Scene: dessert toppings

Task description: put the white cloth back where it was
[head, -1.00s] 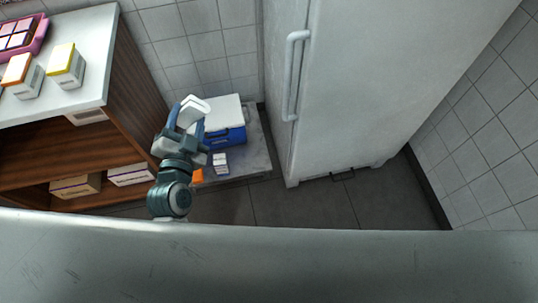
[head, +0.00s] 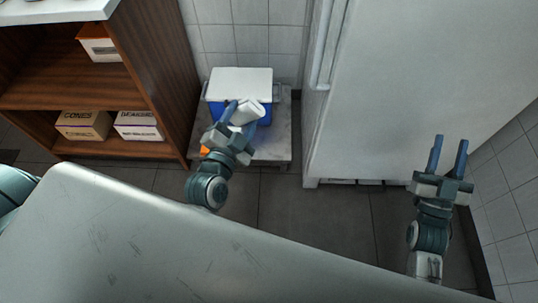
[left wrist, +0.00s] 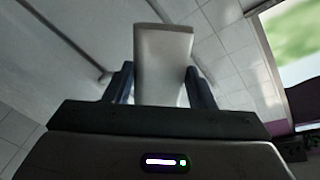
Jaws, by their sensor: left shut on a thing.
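My left gripper (head: 246,112) is shut on the white cloth (head: 247,115), which looks like a small folded, stiff piece between the fingers. In the left wrist view the cloth (left wrist: 163,58) stands up between the two dark fingers. In the head view the cloth is held in front of the blue cooler box (head: 240,85) with a white lid and overlaps its front edge. I cannot tell how far apart they are. My right gripper (head: 447,155) is open and empty, in front of the white fridge at the right.
The cooler stands on a low grey platform (head: 278,150), with an orange thing (head: 205,150) partly hidden by my arm. A wooden shelf (head: 150,75) with labelled boxes (head: 84,125) is at the left. The white fridge (head: 400,90) is at the right. Dark floor between is clear.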

